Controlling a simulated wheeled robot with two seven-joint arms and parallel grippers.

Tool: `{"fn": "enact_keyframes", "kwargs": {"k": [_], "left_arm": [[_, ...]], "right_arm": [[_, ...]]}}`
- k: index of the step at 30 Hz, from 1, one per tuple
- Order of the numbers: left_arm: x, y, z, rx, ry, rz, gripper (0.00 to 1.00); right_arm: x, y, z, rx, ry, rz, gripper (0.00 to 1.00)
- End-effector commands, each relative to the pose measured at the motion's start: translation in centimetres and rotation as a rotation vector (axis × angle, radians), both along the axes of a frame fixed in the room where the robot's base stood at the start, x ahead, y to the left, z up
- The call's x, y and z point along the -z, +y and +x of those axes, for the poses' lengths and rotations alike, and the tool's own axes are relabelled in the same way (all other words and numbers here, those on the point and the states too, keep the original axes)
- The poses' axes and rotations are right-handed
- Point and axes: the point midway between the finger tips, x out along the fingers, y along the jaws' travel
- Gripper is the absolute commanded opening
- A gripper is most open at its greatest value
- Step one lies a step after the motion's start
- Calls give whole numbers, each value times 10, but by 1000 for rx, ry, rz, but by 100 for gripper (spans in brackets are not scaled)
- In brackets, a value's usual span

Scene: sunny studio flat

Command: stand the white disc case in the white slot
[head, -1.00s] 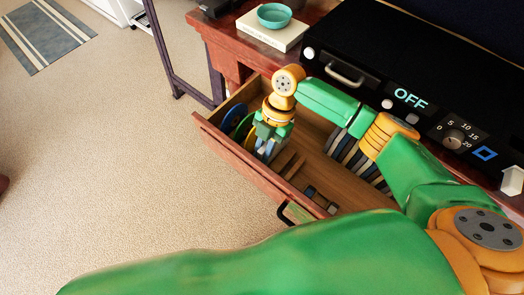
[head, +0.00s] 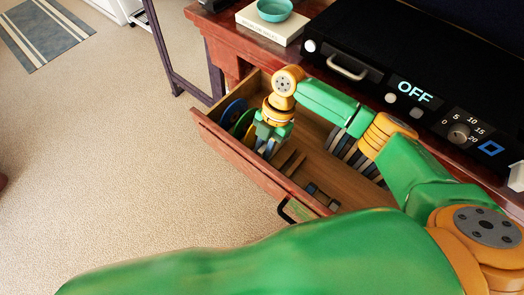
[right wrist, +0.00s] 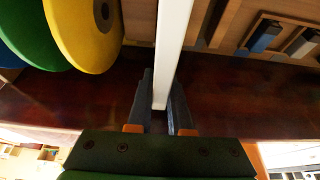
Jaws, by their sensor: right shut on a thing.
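My right gripper (head: 267,142) is inside the open drawer (head: 240,150), pointing down. In the right wrist view its fingers (right wrist: 160,108) are shut on the white disc case (right wrist: 174,45), which shows edge-on as a long white strip. In the head view the case is mostly hidden by the gripper. Wooden divider strips (head: 288,163) lie on the drawer floor just right of the gripper. I cannot tell which gap is the white slot, nor whether the case touches the floor. My left gripper is not in view.
Blue, green and yellow discs (right wrist: 88,30) stand close left of the case. Several cases (head: 347,150) stand in a row at the drawer's back right. Small blue and grey blocks (right wrist: 265,36) sit in a wooden frame. A black appliance reading OFF (head: 385,60) stands above.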

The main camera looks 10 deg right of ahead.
Motion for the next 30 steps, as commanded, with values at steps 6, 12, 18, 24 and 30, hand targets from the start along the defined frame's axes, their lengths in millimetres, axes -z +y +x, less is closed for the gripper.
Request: {"fn": "enact_keyframes", "kwargs": {"k": [6,12,18,24,30], "left_arm": [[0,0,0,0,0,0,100],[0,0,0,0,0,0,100],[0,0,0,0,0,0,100],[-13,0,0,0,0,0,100],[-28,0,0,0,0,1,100]], "right_arm": [[0,0,0,0,0,0,24],[0,0,0,0,0,0,53],[0,0,0,0,0,0,53],[-16,-4,3,1,0,0,53],[-37,-10,8,1,0,0,53]]}}
